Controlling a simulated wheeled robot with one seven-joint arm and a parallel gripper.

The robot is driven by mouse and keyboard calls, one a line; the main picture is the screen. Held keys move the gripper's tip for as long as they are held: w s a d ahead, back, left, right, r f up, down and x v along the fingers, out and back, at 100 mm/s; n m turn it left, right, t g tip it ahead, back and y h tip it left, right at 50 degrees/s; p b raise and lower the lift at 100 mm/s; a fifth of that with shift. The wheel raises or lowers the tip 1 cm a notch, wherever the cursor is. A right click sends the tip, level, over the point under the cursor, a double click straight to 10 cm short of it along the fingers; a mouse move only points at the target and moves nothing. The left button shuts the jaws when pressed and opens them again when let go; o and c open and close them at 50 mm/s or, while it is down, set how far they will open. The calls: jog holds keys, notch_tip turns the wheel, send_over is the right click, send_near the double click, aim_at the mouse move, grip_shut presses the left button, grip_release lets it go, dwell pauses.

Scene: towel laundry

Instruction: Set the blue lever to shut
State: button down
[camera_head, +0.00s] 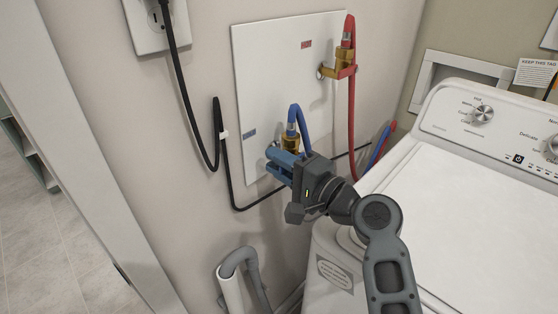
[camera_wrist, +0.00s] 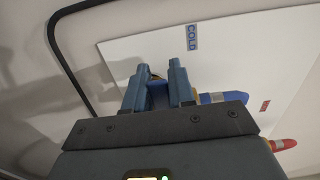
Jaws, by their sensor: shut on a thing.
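The blue lever (camera_wrist: 158,96) shows between my two fingers in the wrist view. My gripper (camera_wrist: 156,82) is shut on it. In the head view my gripper (camera_head: 277,163) reaches the brass cold-water valve (camera_head: 291,142) low on the white wall panel (camera_head: 270,80). My blue-grey fingers cover most of the lever there, so its exact angle is hard to tell. A blue hose (camera_head: 301,125) loops up from the valve.
A red hose (camera_head: 351,115) hangs from the hot valve (camera_head: 343,66) at upper right. A black cord (camera_head: 183,90) runs down from the outlet and passes below the panel. The white washer (camera_head: 450,190) stands at the right, under my arm. A grey drain pipe (camera_head: 238,265) is below.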

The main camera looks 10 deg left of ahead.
jog(key=shift+d, duration=0.1)
jog(key=c, duration=1)
grip_release()
jog(key=shift+c, duration=0.2)
jog(key=b+v, duration=0.1)
jog(key=v, duration=0.6)
jog(key=shift+s+d, duration=0.25)
jog(key=shift+d, duration=0.05)
